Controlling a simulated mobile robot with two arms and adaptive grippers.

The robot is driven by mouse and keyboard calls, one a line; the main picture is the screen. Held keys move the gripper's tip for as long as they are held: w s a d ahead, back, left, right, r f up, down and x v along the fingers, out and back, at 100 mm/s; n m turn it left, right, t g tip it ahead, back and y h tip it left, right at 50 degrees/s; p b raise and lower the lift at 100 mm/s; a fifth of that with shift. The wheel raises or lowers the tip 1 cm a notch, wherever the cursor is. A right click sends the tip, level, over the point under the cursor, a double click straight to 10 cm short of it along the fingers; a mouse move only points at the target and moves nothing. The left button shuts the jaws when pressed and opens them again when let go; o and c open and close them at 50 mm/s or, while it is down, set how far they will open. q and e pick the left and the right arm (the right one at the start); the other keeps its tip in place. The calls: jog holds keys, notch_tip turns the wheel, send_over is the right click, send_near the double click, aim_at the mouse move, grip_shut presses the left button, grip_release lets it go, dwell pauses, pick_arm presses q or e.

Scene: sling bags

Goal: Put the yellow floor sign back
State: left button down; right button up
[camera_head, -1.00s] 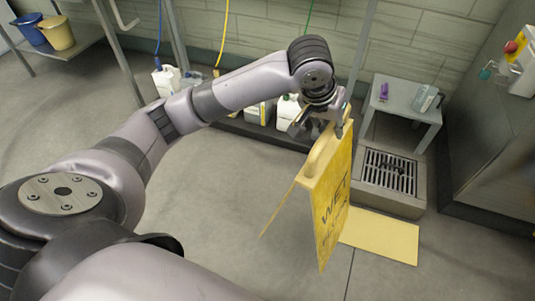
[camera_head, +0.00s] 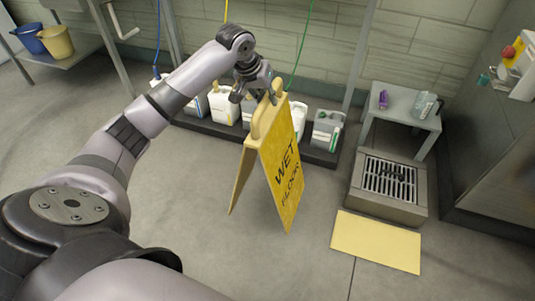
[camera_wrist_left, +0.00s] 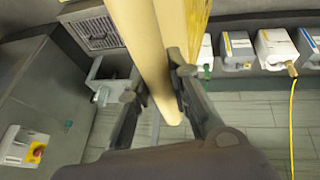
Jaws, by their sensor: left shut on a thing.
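The yellow floor sign (camera_head: 280,170) has black "WET FLOOR" lettering and stands spread in an A-shape in the head view. My left gripper (camera_head: 258,92) is shut on the handle at its top. In the left wrist view the sign's yellow edge (camera_wrist_left: 150,50) runs between the fingers of my left gripper (camera_wrist_left: 155,92). Whether the sign's feet touch the floor I cannot tell for sure. A flat yellow rectangle (camera_head: 376,240) lies on the floor to the right of the sign. My right gripper is not in view.
Several jugs (camera_head: 327,130) stand on a low dark ledge behind the sign. A floor drain box (camera_head: 360,200) and a small grey table (camera_head: 405,103) are at the right. A blue bucket (camera_head: 27,40) and a yellow bucket (camera_head: 57,42) sit on a shelf at far left.

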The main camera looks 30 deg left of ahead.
pick_arm(q)
notch_tip(320, 180, down, 18)
jog(key=b, duration=0.4)
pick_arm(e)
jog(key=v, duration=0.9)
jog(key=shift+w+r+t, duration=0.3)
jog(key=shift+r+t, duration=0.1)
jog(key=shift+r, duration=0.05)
pick_arm(q)
jog(key=c, duration=1.5)
grip_release()
jog(key=shift+f, duration=0.1)
jog(key=shift+o, duration=0.2)
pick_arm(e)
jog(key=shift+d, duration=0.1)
